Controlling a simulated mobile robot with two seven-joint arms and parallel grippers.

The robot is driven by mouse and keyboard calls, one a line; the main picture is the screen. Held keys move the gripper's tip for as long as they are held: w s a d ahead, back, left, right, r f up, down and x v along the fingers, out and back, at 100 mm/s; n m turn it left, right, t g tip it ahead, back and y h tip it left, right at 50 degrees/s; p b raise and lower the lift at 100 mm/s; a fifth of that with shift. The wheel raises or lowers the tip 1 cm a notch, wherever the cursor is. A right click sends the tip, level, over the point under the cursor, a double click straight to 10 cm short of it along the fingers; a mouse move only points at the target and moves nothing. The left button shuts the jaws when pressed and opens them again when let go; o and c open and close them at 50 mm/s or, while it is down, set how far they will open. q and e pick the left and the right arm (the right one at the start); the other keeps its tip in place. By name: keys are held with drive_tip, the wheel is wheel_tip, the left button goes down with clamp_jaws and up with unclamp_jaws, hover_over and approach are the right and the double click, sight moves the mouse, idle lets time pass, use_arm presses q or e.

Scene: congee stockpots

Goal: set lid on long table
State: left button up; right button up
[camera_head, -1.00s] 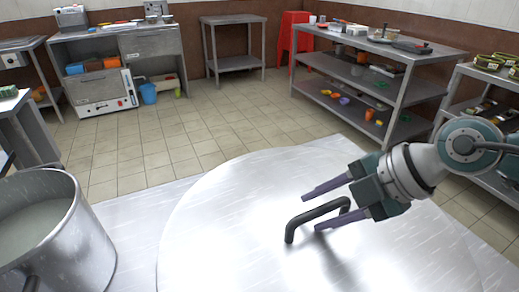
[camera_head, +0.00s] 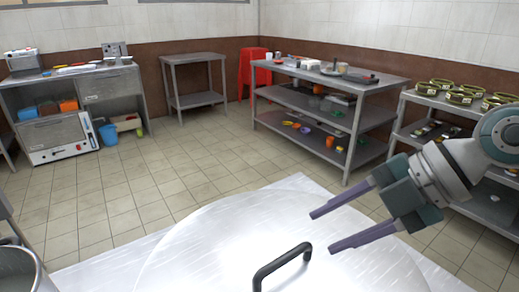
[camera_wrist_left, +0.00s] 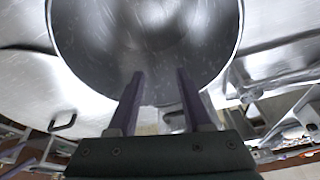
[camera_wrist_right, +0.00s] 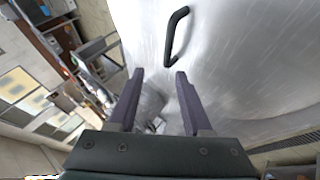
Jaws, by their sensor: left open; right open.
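The lid (camera_head: 215,250) is a large round brushed-metal disc with a dark bar handle (camera_head: 282,266). It lies flat on the bright metal table (camera_head: 300,183) at the bottom of the head view. My right gripper (camera_head: 320,229) is open and empty, above the lid, behind and to the right of the handle. In the right wrist view the handle (camera_wrist_right: 175,32) is ahead of the open fingers (camera_wrist_right: 160,75), not between them. My left gripper (camera_wrist_left: 160,75) shows only in its own wrist view, open and empty, with a round metal vessel (camera_wrist_left: 145,45) ahead of it.
A metal stockpot (camera_head: 20,270) is cut off at the lower left. Shelving racks (camera_head: 335,110) stand at the back right, with green-banded pans (camera_head: 465,93) on another rack at the right. A small empty table (camera_head: 195,80) stands at the back. The tiled floor between is clear.

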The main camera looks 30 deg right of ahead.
drive_tip(key=w+a+r+m+t+y, duration=0.2)
drive_tip(key=w+a+r+t+y, duration=0.1)
drive_tip(key=a+r+t, duration=0.3)
wheel_tip(320, 180, up, 7)
drive_tip(key=w+d+m+t+h, duration=0.25)
drive_tip(key=m+t+h, duration=0.3)
drive_tip(key=m, duration=0.35)
drive_tip(key=s+d+f+m+g+h, duration=0.4)
drive_tip(key=s+f+m+g+h, duration=0.1)
drive_tip(key=f+m+g+h, duration=0.15)
drive_tip(key=s+a+f+g+y, duration=0.1)
drive_tip(key=s+a+f+g, duration=0.3)
drive_tip(key=s, duration=0.3)
drive_tip(key=s+a+f+g+y, duration=0.2)
drive_tip(key=s+a+f+g, duration=0.1)
drive_tip(key=s, duration=0.4)
drive_tip(key=shift+s+a+f+m+g, duration=0.3)
drive_tip(key=shift+a+f+m+g, duration=0.1)
drive_tip(key=shift+f, duration=0.1)
